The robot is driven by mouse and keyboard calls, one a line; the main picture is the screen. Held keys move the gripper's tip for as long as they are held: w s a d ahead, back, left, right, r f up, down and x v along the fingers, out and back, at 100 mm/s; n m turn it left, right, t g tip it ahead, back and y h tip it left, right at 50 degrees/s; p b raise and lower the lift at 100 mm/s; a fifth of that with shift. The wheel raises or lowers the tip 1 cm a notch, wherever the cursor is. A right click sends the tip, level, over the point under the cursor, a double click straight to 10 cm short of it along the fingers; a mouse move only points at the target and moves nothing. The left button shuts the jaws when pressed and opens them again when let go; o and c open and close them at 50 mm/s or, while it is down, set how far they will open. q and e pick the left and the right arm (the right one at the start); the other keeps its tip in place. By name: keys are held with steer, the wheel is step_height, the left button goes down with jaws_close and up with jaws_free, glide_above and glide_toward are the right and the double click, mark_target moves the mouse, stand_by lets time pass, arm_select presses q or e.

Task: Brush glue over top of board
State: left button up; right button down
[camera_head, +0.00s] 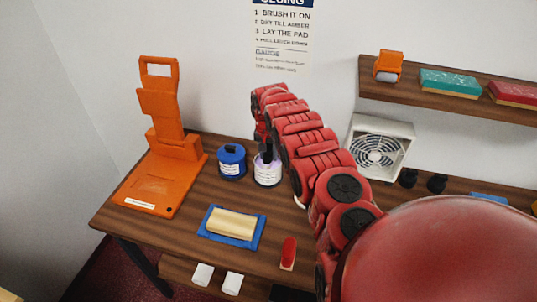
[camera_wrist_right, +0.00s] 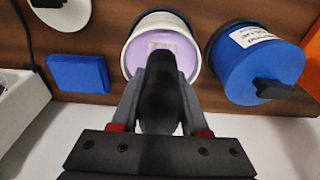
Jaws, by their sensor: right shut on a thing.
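The board (camera_head: 231,223) is a pale block lying flat on a blue tray (camera_head: 207,231) at the front of the wooden counter. My right gripper (camera_wrist_right: 160,108) is shut on a black handle (camera_wrist_right: 158,85), probably the glue brush. The handle reaches into an open white pot (camera_head: 268,178) of pale purple glue, which also shows in the wrist view (camera_wrist_right: 135,60). The bristles are hidden. A blue pot (camera_head: 231,165) stands just left of the white pot. My left gripper is not in view.
An orange press-like stand (camera_head: 152,190) is at the counter's left end. A red-topped piece (camera_head: 288,252) lies right of the board. A white fan (camera_head: 380,145) stands at the back right, and a wall shelf (camera_head: 425,97) is above it.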

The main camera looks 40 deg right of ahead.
stand_by(0.3)
steer(key=shift+r+p, duration=0.55)
steer(key=shift+r, duration=0.75)
step_height(320, 180, up, 2)
steer(key=shift+r, duration=1.2)
